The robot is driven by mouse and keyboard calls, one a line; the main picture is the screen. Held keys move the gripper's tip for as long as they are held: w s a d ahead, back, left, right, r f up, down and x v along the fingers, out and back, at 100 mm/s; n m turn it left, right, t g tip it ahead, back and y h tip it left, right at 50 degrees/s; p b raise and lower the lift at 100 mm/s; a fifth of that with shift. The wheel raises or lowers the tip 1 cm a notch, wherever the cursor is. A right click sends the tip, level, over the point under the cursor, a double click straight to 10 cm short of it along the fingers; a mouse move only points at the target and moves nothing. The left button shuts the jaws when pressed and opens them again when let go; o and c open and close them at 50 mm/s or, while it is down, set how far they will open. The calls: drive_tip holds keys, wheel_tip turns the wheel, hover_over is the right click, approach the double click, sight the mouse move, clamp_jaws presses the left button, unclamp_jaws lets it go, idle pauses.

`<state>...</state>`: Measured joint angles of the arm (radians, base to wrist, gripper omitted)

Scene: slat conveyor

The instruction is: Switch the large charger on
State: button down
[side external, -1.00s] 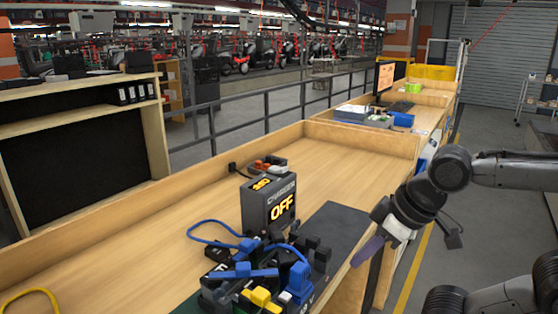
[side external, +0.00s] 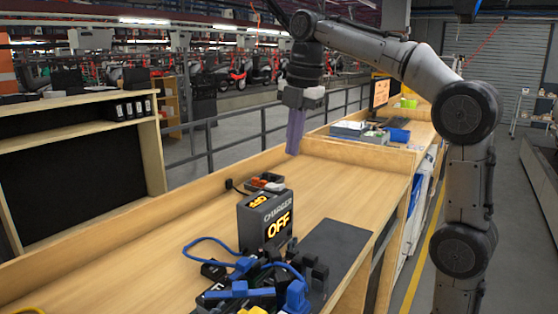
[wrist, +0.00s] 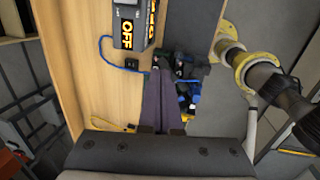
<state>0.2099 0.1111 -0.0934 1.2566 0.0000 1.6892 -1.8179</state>
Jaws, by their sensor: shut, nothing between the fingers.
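The large charger (side external: 266,222) is a dark grey box standing on the wooden bench, with "CHARGER" and a lit yellow "OFF" on its front and another lit "OFF" on top. In the wrist view the charger (wrist: 130,28) is at the top edge, partly cut off. My gripper (side external: 292,152) points down with its purple fingers shut and empty, high above the bench and behind the charger in the side view. In the wrist view the gripper (wrist: 160,70) shows its fingers together. I cannot clearly make out the charger's switch.
A small box with red parts (side external: 265,182) lies behind the charger. Black and blue clamps with a blue cable (side external: 205,240) crowd the front beside a dark mat (side external: 335,250). A low wooden wall edges the bench.

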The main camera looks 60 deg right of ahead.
drive_tip(key=w+d+f+g, duration=0.1)
drive_tip(key=w+d+f, duration=0.3)
drive_tip(key=w+d, duration=0.3)
drive_tip(key=g, duration=0.1)
hover_over(279, 184)
drive_tip(key=f, duration=0.4)
drive_tip(key=shift+a+f, duration=0.25)
drive_tip(key=shift+f, duration=0.05)
drive_tip(key=shift+s+d+f, duration=0.1)
drive_tip(key=shift+d+f, duration=0.1)
drive_tip(key=shift+f, duration=1.5)
drive_tip(key=shift+f, duration=0.75)
drive_tip(key=shift+r, duration=2.3)
